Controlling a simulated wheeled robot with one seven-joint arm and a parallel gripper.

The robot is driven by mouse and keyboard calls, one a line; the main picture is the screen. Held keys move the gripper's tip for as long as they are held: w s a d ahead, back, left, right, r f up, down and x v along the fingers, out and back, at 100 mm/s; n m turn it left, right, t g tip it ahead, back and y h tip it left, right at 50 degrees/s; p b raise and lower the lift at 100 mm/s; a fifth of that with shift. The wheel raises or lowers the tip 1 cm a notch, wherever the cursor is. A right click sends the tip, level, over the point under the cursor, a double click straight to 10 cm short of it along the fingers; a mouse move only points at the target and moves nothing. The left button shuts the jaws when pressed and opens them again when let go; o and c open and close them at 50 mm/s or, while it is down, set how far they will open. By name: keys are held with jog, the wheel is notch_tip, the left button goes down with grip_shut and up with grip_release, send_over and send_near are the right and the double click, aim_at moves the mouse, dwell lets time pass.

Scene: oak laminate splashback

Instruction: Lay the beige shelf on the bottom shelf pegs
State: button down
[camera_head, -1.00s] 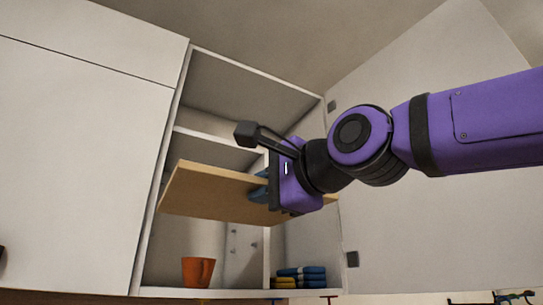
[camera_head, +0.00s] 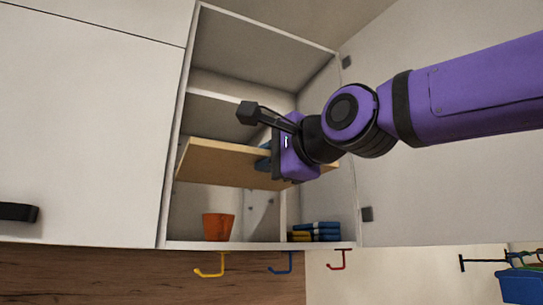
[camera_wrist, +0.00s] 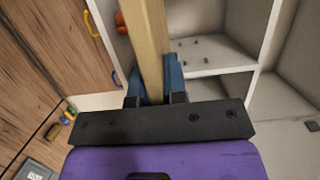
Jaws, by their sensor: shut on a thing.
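The beige shelf (camera_head: 215,165) is a flat board held at the front of the open wall cabinet (camera_head: 170,205), slightly tilted in the head view. My gripper (camera_head: 268,160) is shut on the board's front edge. In the wrist view the board (camera_wrist: 153,45) runs away from between my gripper's blue fingers (camera_wrist: 156,88). Small dark pegs (camera_wrist: 194,40) show on a pale inner cabinet face in the wrist view. Some marks like pegs (camera_head: 250,207) show below the board in the head view. Whether the board touches any peg is hidden.
An orange cup (camera_head: 217,227) and folded blue and yellow cloths (camera_head: 318,231) stand on the cabinet floor below the board. A fixed upper shelf (camera_head: 222,118) lies above it. An open door (camera_head: 415,215) is at right. Coloured hooks (camera_head: 210,268) hang beneath; a blue bin (camera_head: 518,287) is at lower right.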

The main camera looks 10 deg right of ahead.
aim_at(232, 186)
jog(key=shift+w+d+x, duration=0.4)
jog(key=shift+d+x, duration=0.3)
jog(key=shift+x, duration=2.55)
jog(key=shift+w+d+x, duration=0.4)
jog(key=shift+d+x, duration=0.25)
jog(key=shift+x, duration=2.6)
jog(key=shift+w+d+x, duration=0.4)
jog(key=shift+d+x, duration=0.3)
jog(key=shift+x, duration=2.6)
jog(key=shift+w+f, duration=0.2)
jog(key=shift+w, duration=0.25)
jog(key=shift+x, duration=0.8)
jog(key=shift+w+a, duration=0.15)
jog(key=shift+w, duration=0.95)
jog(key=shift+f, duration=0.4)
jog(key=c, duration=1.1)
grip_release()
jog(key=shift+f, duration=0.1)
